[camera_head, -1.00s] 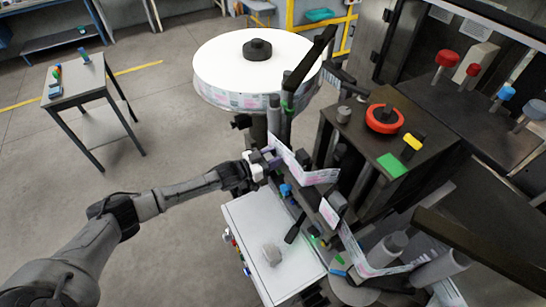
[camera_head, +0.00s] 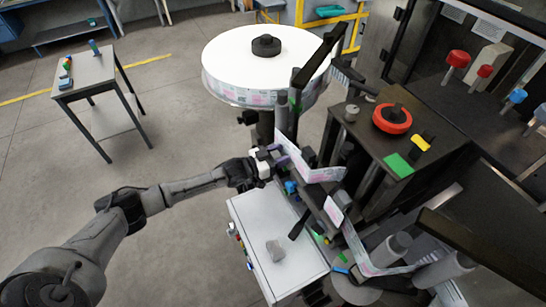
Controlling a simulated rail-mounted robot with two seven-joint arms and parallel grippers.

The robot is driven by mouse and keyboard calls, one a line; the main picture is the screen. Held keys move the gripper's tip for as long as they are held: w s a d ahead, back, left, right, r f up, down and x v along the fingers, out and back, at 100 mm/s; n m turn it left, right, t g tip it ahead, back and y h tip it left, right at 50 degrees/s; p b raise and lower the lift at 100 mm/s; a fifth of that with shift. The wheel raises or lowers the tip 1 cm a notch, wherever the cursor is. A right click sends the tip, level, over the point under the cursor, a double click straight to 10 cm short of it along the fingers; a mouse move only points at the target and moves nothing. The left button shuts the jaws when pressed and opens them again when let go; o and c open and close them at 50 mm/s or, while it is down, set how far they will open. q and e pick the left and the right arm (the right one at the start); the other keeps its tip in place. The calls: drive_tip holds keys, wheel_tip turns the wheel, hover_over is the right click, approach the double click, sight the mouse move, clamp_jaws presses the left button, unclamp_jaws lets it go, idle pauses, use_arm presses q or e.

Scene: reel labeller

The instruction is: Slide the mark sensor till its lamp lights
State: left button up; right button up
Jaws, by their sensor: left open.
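My left gripper (camera_head: 276,157) is at the end of the arm coming in from the left. It is open, beside the label web (camera_head: 318,173) where the web runs down from the reel. Purple parts show at its fingertips, close against the web. A small blue part (camera_head: 290,187) sits on the machine just below the gripper. My right gripper is not in view.
A large white label reel (camera_head: 230,62) stands behind the gripper. A white-topped cabinet (camera_head: 260,225) with a grey knob (camera_head: 276,250) is below. A dark machine box with a red ring (camera_head: 391,118) is at right. A small table (camera_head: 85,72) stands far left; the floor between is clear.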

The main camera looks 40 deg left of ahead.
use_arm(q)
drive_tip(key=v, duration=1.3)
drive_tip(key=shift+s+a+b, duration=0.15)
drive_tip(key=shift+s+b, duration=0.2)
drive_tip(key=shift+b, duration=0.1)
drive_tip(key=shift+o, duration=0.2)
drive_tip(key=shift+o, duration=1.2)
drive_tip(key=shift+s+a+r, duration=0.2)
drive_tip(key=shift+s+r, duration=0.15)
drive_tip(key=shift+r, duration=0.05)
drive_tip(key=x, duration=1.3)
drive_tip(key=shift+r+p, duration=0.35)
drive_tip(key=shift+s, duration=0.1)
drive_tip(key=shift+c, duration=0.3)
clamp_jaws()
